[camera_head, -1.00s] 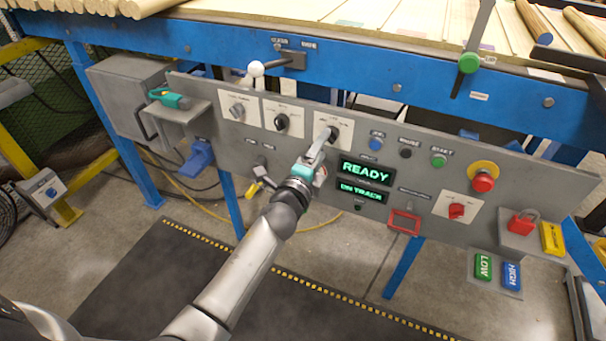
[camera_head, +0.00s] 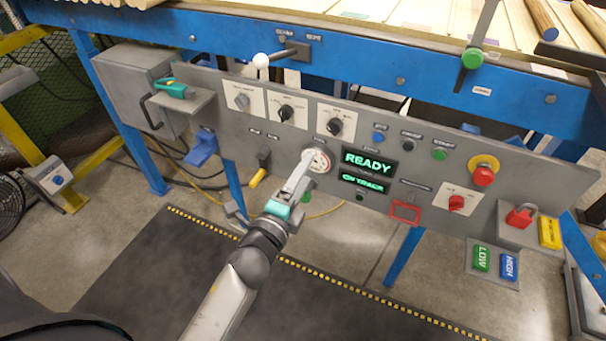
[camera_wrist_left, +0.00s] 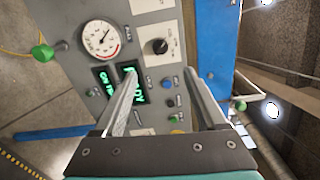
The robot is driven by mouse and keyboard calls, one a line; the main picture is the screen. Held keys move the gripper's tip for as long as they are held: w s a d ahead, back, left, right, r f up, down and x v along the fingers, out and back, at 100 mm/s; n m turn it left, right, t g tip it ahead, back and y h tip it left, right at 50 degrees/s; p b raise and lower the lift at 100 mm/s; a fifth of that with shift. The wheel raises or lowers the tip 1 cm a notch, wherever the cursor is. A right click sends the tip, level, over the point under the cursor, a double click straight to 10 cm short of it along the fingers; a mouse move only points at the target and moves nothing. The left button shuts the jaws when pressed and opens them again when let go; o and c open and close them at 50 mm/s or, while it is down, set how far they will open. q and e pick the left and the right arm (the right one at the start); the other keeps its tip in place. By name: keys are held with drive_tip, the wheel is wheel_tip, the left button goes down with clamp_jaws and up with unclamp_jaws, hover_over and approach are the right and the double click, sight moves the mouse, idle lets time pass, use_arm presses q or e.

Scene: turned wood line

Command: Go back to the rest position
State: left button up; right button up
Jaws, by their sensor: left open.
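My left gripper (camera_head: 298,172) is in front of the grey control panel (camera_head: 230,140), with its fingertips over the edge of a round gauge (camera_head: 318,160), left of the green displays. In the left wrist view its two fingers (camera_wrist_left: 160,95) stand apart with nothing between them. The READY display (camera_head: 368,162) and the display below it (camera_head: 362,184) are lit green. The wrist view also shows the gauge (camera_wrist_left: 101,40) and a black knob (camera_wrist_left: 159,46). I cannot tell the exact gap to the panel. My right gripper is not in view.
Above the panel runs a blue beam (camera_head: 350,72) with a white-balled lever (camera_head: 261,60). A red mushroom button (camera_head: 484,175), red padlock (camera_head: 520,216) and grey shelf with a teal-handled tool (camera_head: 175,89) stick out. The dark floor mat (camera_head: 150,270) looks clear.

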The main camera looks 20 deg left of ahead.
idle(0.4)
use_arm(q)
drive_tip(key=s+f+n+g+p, duration=0.2)
drive_tip(key=s+f+n+g, duration=0.3)
drive_tip(key=f, duration=0.8)
drive_tip(key=s+f+n+g+p, duration=0.1)
drive_tip(key=s+f+n+g, duration=0.25)
drive_tip(key=s+f, duration=0.65)
drive_tip(key=s+a+f+n+g+p, duration=0.1)
drive_tip(key=s+a+f+n+g, duration=0.1)
drive_tip(key=s, duration=0.4)
drive_tip(key=s+a+f+n+g, duration=0.2)
drive_tip(key=s+f+n, duration=0.1)
drive_tip(key=s+f, duration=0.3)
drive_tip(key=s+a+f+n+g+y+p, duration=0.1)
drive_tip(key=s+f+n+g, duration=0.2)
drive_tip(key=s+f, duration=0.3)
drive_tip(key=shift+s+a+f+n+p, duration=0.25)
drive_tip(key=shift+s+a+n+p, duration=0.15)
drive_tip(key=shift+s, duration=0.1)
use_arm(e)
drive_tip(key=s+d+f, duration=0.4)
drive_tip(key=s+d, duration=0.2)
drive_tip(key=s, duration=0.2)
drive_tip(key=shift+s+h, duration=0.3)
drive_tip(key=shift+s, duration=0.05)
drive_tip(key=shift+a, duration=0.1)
